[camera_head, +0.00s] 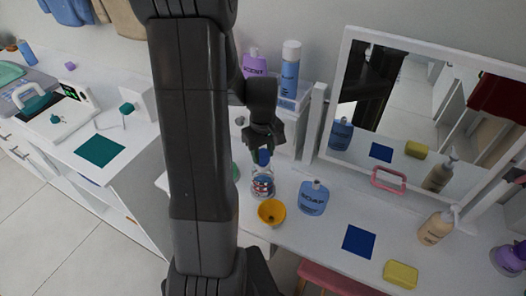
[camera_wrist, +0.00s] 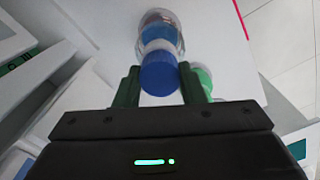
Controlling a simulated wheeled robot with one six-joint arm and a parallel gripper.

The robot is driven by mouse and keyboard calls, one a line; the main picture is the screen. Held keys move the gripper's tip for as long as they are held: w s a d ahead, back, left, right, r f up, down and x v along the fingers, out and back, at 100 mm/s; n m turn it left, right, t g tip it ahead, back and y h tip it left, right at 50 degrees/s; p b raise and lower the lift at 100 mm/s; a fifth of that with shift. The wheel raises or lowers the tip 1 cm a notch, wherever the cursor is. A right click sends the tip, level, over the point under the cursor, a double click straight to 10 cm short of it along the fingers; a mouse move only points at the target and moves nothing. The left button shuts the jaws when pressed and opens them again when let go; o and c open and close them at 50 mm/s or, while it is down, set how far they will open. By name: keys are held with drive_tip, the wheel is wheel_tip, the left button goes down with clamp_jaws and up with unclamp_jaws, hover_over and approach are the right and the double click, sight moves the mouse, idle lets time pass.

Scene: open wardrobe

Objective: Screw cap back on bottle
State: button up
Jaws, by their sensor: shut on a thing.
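My gripper (camera_head: 263,156) points down over the white table and is shut on a blue cap (camera_head: 264,158). In the wrist view the gripper (camera_wrist: 158,85) has its green fingers on either side of the cap (camera_wrist: 159,74). A clear bottle (camera_head: 263,187) with red and blue bands stands upright directly below the cap. In the wrist view the bottle (camera_wrist: 157,27) lines up behind the cap, with a white ring between them. I cannot tell whether the cap is seated on the neck.
A yellow funnel-like bowl (camera_head: 271,212) stands just in front of the bottle. A blue soap bottle (camera_head: 313,198) is to its right. Behind are a mirror (camera_head: 410,110) and a shelf with purple (camera_head: 255,64) and blue (camera_head: 290,68) bottles. A blue square (camera_head: 359,241) and yellow block (camera_head: 400,274) lie front right.

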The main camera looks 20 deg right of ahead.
sight(263, 153)
drive_tip(key=shift+f, duration=0.4)
drive_tip(key=o, duration=1.2)
drive_tip(key=shift+c, duration=0.2)
wheel_tip(263, 153, up, 14)
drive_tip(key=b, duration=0.1)
drive_tip(key=shift+f, duration=0.2)
wheel_tip(263, 153, down, 14)
drive_tip(key=shift+r+p, duration=0.1)
drive_tip(key=shift+p, duration=0.2)
drive_tip(key=shift+r, duration=0.4)
